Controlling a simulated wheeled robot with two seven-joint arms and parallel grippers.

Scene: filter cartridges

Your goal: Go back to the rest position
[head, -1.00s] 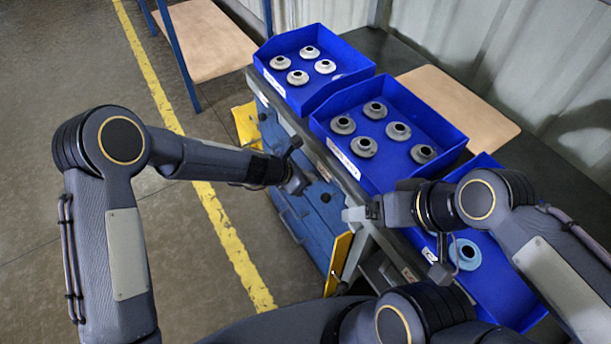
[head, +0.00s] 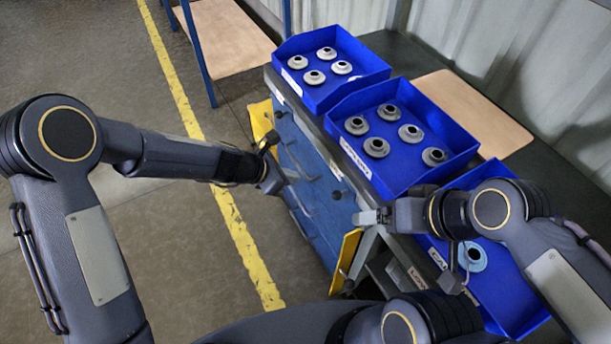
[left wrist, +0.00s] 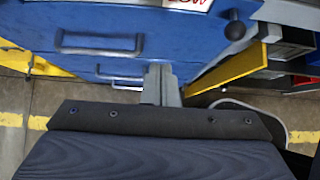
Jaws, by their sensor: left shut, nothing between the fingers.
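My left gripper (head: 280,182) is shut and empty in front of the blue cabinet; in the left wrist view its closed fingers (left wrist: 160,84) point toward the blue drawer fronts with metal handles. My right gripper (head: 370,217) is at the bench's front edge, beside the middle bin, seen side-on; I cannot tell whether its fingers are open. The middle blue bin (head: 440,118) holds several grey filter cartridges (head: 388,112). The far blue bin (head: 376,72) holds several pale ones (head: 326,53). The near bin (head: 520,300) shows one light-blue cartridge (head: 472,257), partly behind my right arm.
The dark bench top (head: 410,55) carries the bins and a wooden board (head: 475,112). The blue cabinet (head: 318,190) has yellow side panels (head: 346,258). A wooden shelf unit (head: 228,40) stands at the back. The floor on the left, with its yellow line (head: 210,165), is open.

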